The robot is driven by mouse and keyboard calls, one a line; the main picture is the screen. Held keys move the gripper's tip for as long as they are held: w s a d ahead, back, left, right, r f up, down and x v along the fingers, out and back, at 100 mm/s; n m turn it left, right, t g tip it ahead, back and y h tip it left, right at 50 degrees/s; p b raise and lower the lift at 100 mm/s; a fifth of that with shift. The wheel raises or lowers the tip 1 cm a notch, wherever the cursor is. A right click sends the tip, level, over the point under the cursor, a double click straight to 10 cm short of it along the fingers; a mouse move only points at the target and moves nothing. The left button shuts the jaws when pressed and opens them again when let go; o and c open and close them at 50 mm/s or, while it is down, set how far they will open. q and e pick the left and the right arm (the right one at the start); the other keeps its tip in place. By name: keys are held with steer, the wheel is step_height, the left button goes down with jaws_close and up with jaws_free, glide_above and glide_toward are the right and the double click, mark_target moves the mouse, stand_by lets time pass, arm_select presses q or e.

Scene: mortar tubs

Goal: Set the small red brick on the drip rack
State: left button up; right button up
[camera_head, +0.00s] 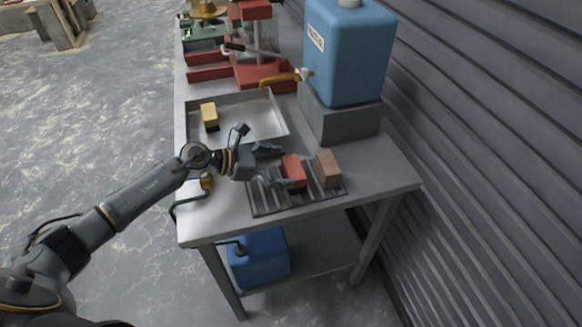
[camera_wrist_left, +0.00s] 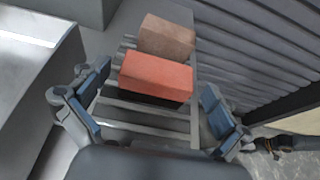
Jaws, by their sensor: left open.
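The small red brick (camera_head: 293,170) rests on the drip rack (camera_head: 275,201), a dark slatted grid at the near end of the metal table. In the left wrist view the red brick (camera_wrist_left: 156,77) lies across the slats of the rack (camera_wrist_left: 150,121). My left gripper (camera_head: 276,166) is open at the rack's left side, its fingers pointing toward the red brick. In the left wrist view its fingers (camera_wrist_left: 148,108) are spread wide on either side of the brick, with gaps to it. My right gripper is not in view.
A brown brick (camera_head: 327,168) stands on the rack just right of the red one. A metal tray (camera_head: 256,116) with a yellow block (camera_head: 209,115) lies behind. A blue tank (camera_head: 347,55) stands on a grey block (camera_head: 341,118). A corrugated wall (camera_head: 480,130) borders the right side.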

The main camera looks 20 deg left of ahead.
arm_select(q)
steer(key=b+v, duration=0.2)
steer(key=v, duration=0.6)
steer(key=shift+s+a+f, duration=0.1)
steer(key=shift+s+a, duration=0.05)
steer(key=shift+a, duration=0.1)
steer(key=shift+s+a+r, duration=0.3)
steer(key=shift+a+r, duration=0.05)
steer(key=shift+r, duration=0.05)
